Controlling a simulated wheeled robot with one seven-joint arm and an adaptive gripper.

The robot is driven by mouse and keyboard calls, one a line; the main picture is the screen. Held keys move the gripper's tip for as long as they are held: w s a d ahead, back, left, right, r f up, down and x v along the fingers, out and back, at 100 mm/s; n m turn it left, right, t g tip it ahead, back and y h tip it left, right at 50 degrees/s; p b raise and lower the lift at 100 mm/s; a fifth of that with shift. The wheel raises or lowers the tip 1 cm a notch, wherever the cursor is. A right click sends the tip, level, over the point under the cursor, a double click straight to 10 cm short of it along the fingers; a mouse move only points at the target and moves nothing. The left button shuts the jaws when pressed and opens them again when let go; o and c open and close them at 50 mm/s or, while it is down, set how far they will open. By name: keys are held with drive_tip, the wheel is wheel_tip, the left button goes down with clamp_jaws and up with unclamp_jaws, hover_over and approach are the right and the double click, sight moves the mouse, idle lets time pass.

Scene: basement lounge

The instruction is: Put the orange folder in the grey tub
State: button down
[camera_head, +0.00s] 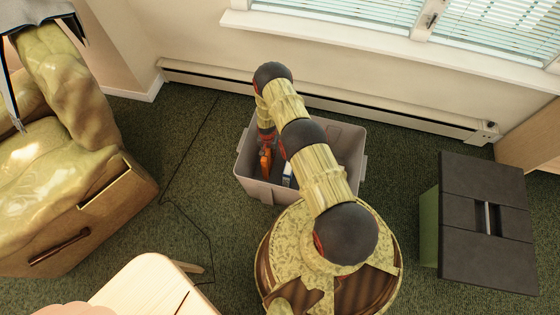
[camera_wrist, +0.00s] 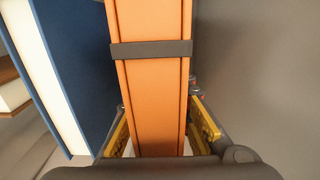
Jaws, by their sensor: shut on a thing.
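The grey tub (camera_head: 262,188) stands on the carpet below the window, partly hidden by my arm. The orange folder (camera_head: 266,160) is upright inside the left part of the tub's opening, held by my gripper. In the wrist view the orange folder (camera_wrist: 150,90), with a dark band across it, runs between the two yellow finger pads. My gripper (camera_wrist: 160,135) is shut on it. Whether the folder touches the tub's floor is hidden.
A blue-covered book-like thing with a pale edge (camera_wrist: 65,70) is beside the folder. A dark-topped green box (camera_head: 485,220) stands right of the tub. An armchair (camera_head: 70,140) is at left, a light wooden table (camera_head: 140,290) at front, and a cord (camera_head: 180,205) lies on the carpet.

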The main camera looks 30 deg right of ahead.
drive_tip(key=shift+w+f+b, duration=0.1)
drive_tip(key=shift+f+b, duration=1.1)
drive_tip(key=shift+f, duration=2.15)
drive_tip(key=c, duration=1.6)
unclamp_jaws()
